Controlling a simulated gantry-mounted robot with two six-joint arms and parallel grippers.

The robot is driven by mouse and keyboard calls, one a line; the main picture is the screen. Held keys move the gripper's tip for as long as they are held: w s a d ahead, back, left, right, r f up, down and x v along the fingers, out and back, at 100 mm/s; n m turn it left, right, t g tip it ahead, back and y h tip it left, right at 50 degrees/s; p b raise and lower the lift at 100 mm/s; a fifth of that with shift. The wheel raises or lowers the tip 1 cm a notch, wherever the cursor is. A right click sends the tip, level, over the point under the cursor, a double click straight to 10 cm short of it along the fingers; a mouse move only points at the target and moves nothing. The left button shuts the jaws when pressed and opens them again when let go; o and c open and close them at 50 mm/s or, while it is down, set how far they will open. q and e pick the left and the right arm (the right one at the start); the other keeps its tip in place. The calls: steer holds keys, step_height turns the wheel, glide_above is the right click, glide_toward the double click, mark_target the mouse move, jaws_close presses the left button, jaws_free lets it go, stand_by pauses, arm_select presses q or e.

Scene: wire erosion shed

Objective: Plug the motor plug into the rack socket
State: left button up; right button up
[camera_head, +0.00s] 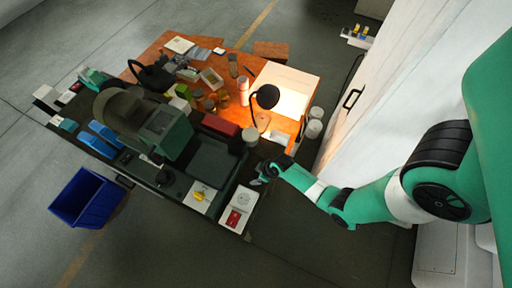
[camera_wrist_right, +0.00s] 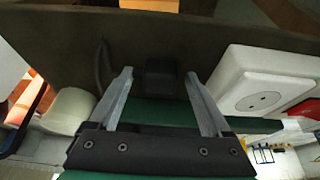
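A black block-shaped plug (camera_wrist_right: 162,82), which looks like the motor plug, shows in the right wrist view against a dark panel. A dark cable (camera_wrist_right: 103,65) hangs beside it on the left. My right gripper (camera_wrist_right: 158,76) is open, with one finger on each side of the plug in the picture and a gap to it on both sides. The rack socket (camera_wrist_right: 262,98) is a round two-hole face in a white box at the right. In the head view the socket (camera_head: 244,194) is at the rack's front right corner, close to my right gripper (camera_head: 260,176). My left gripper is not in view.
A red switch (camera_head: 234,218) sits beside the socket. The dark machine bench (camera_head: 172,190) carries a green-grey machine. An orange table (camera_head: 287,122) with a lamp (camera_head: 265,97) and jars stands behind. A blue bin (camera_head: 85,200) is on the floor. The floor at front is clear.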

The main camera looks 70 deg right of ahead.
steer(key=c, duration=1.2)
steer(key=shift+r, duration=0.2)
